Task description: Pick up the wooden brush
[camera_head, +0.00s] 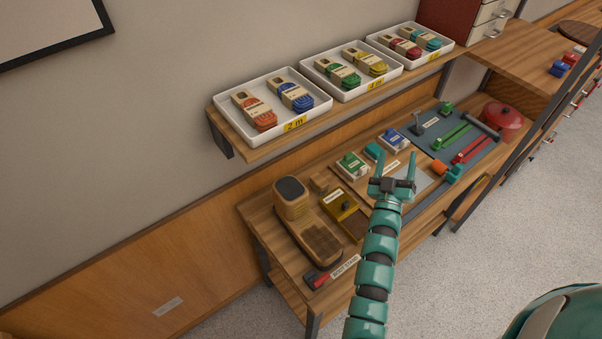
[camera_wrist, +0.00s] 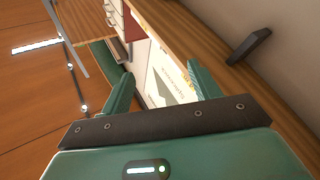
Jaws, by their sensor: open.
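My gripper (camera_head: 395,160) is open and empty, its two teal fingers pointing up and apart over the bench in the head view. In the wrist view the gripper (camera_wrist: 160,82) has a white lettered panel (camera_wrist: 168,78) beyond its fingers. I cannot clearly make out the wooden brush. No brush shows in the wrist view.
A shelf above carries white trays (camera_head: 288,79) of tagged items. Grey floor lies at right.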

